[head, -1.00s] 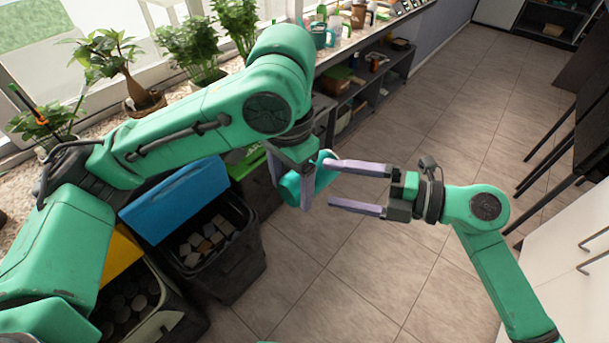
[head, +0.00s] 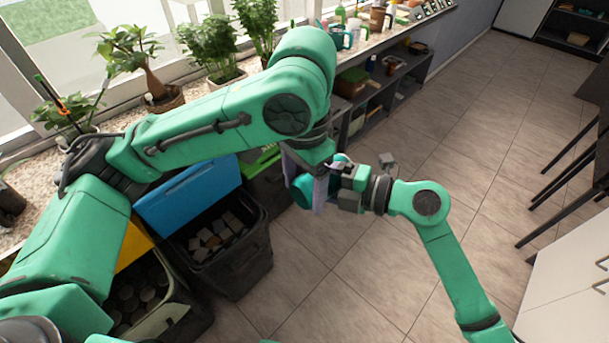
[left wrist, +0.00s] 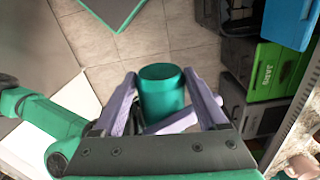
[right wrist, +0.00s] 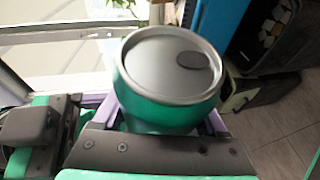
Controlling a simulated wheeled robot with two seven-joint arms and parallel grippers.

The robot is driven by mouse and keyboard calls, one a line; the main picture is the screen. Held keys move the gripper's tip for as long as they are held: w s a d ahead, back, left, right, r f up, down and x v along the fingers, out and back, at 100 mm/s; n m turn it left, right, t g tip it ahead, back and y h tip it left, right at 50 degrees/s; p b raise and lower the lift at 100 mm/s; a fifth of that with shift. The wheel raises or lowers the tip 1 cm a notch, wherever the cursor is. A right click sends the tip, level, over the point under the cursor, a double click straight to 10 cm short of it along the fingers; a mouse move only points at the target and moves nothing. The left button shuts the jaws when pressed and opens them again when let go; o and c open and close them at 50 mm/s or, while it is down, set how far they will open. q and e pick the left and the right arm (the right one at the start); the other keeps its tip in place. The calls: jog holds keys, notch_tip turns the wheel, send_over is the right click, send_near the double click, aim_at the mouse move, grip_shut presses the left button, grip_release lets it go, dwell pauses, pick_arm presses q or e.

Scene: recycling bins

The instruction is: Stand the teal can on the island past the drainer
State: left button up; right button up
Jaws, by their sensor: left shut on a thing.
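The teal can (head: 302,191) is held in the air above the floor. My left gripper (head: 317,194) is shut on it; the left wrist view shows the can (left wrist: 162,92) between its lavender fingers. In the right wrist view the can (right wrist: 165,112) shows a grey top with a dark oval mark, close to the camera. My right gripper (head: 330,183) has its fingers spread on either side of the can; whether they touch it is hidden. I see neither the island nor the drainer clearly.
Open bins with blue (head: 188,198) and yellow lids stand along the window wall at left. Potted plants (head: 208,52) and cups line the sill above a dark shelf (head: 385,80). White cabinets (head: 570,270) and dark table legs are at right. The tiled floor between is clear.

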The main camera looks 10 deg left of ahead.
pick_arm(q)
jog(key=o, duration=1.2)
jog(key=shift+w+r, duration=0.1)
jog(key=shift+o, duration=0.2)
jog(key=shift+r, duration=0.1)
